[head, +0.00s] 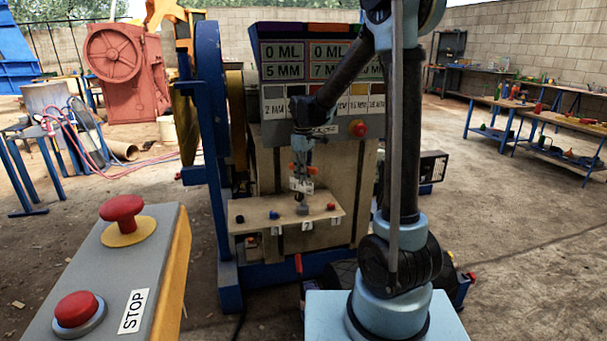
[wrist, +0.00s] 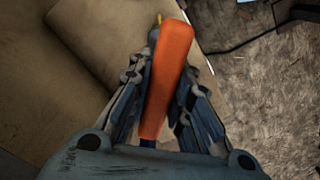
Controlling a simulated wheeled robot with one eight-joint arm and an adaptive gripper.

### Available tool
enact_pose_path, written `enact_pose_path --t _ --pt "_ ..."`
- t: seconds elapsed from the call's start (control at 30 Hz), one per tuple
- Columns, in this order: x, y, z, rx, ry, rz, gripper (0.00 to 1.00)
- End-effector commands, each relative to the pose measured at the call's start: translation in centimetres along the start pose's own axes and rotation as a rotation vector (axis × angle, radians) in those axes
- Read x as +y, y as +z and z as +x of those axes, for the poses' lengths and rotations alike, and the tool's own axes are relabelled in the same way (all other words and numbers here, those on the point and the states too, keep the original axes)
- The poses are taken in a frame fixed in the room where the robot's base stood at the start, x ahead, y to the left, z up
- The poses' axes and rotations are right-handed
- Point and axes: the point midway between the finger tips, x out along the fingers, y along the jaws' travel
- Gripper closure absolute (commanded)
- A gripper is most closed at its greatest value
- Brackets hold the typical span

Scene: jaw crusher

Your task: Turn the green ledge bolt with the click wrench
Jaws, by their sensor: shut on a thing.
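My gripper (head: 302,165) is above the pale ledge (head: 262,213) on the front of the crusher, pointing down. In the wrist view its fingers (wrist: 166,75) are closed on both sides of an orange handle (wrist: 168,80), which seems to be the click wrench. Orange ends of the handle (head: 311,170) show beside the fingers in the head view. A small yellow tip shows beyond the handle in the wrist view. A grey-blue piece (head: 302,209) is below the gripper at the ledge; I cannot tell whether the tool touches it. I cannot make out a green bolt.
The ledge carries a black knob (head: 240,218), a blue knob (head: 274,215) and a red knob (head: 331,206), with number tags along its front edge. A display panel (head: 283,62) is behind my arm. A stop-button box (head: 145,255) stands at the front left.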

Motion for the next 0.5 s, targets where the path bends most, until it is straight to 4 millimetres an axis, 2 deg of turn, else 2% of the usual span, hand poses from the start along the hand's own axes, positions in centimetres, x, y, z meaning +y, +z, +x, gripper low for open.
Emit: enact_pose_path --t 0.23,0.5 --pt "0.02 -0.03 -0.02 0.001 0.0 0.192 1.0" --pt "0.03 -0.05 -0.02 0.002 0.0 0.22 1.0"
